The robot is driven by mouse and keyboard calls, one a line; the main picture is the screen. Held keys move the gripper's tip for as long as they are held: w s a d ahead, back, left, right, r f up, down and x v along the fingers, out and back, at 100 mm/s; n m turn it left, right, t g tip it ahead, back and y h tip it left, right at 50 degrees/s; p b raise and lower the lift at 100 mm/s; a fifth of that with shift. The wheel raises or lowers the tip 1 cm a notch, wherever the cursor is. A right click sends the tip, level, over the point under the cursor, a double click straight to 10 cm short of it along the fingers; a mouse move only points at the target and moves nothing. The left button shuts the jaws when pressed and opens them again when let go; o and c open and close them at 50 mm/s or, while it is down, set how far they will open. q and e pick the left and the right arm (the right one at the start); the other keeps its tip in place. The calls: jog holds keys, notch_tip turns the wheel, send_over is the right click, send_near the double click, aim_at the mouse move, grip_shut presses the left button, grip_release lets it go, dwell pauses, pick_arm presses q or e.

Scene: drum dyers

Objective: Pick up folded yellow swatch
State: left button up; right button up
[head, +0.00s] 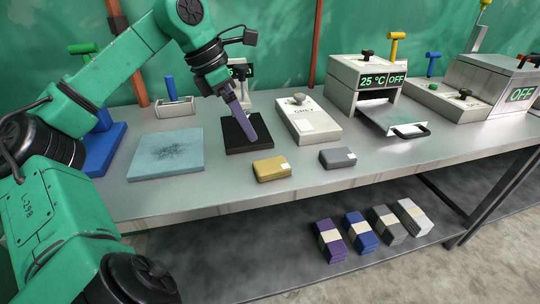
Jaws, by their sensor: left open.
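The folded yellow swatch (272,169) lies flat near the front edge of the metal bench, with a small pale label on its right side. My left gripper (247,135) reaches in from the upper left and points down. It is above the black square pad, behind and to the left of the yellow swatch, and apart from it. The gripper is open, with nothing seen between its fingers. My right gripper is out of view.
A grey folded swatch (338,158) lies right of the yellow one. A blue-grey mat (166,154) is at left, the black pad (262,145) behind. A white box (308,120) and a press with an extended tray (394,117) stand further back. Folded bundles (330,241) lie on the lower shelf.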

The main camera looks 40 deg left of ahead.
aim_at(271, 164)
pick_arm(q)
jog(key=x, duration=0.2)
jog(key=d+x, duration=0.1)
jog(key=x, duration=0.4)
jog(key=shift+s+d+b, duration=0.3)
jog(key=shift+s+b, duration=0.05)
jog(key=shift+s, duration=0.05)
jog(key=w+f+p, duration=0.2)
jog(key=p, duration=0.1)
jog(key=shift+d+f, duration=0.15)
jog(key=shift+f, duration=0.15)
jog(key=x, duration=0.3)
jog(key=shift+f, duration=0.15)
jog(key=c, duration=1.3)
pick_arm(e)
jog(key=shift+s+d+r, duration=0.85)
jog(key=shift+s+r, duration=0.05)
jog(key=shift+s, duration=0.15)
